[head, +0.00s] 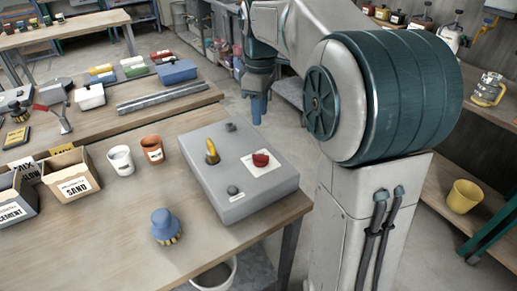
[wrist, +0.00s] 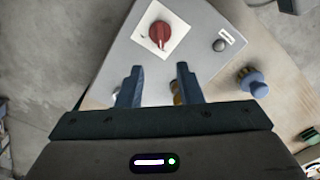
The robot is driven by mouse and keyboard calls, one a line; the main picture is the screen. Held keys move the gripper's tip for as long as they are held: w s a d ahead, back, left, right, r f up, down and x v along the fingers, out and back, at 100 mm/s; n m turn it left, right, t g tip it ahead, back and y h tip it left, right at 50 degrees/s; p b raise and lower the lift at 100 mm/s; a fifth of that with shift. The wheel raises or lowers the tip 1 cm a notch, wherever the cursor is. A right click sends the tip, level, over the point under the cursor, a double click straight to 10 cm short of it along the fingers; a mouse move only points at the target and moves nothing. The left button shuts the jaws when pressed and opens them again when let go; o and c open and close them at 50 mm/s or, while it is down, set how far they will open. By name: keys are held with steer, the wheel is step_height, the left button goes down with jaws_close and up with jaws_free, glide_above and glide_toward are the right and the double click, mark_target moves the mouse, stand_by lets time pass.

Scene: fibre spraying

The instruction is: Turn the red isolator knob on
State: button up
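The red isolator knob (head: 261,159) sits on a white square plate (head: 273,168) on the sloped top of a grey control box (head: 244,207) on the workbench. In the wrist view the red knob (wrist: 159,34) is ahead of the fingertips, a little left of the line midway between them. My gripper (wrist: 157,72) is open, its two blue fingers apart with nothing gripped. In the head view my gripper (head: 259,108) hangs beyond the box's far edge, above and apart from the knob. The knob's markings are too small to read.
The box also carries a yellow lever (head: 212,151) and dark buttons (head: 232,190). A blue-handled brush (head: 166,226), a white cup (head: 121,160), a terracotta pot (head: 152,149) and a sand box (head: 72,178) stand to the left. A white bucket (head: 214,275) is below the bench edge.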

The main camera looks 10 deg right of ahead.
mark_target(260, 155)
step_height(260, 155, down, 13)
steer(key=shift+f, duration=0.2)
stand_by(0.3)
jaws_close()
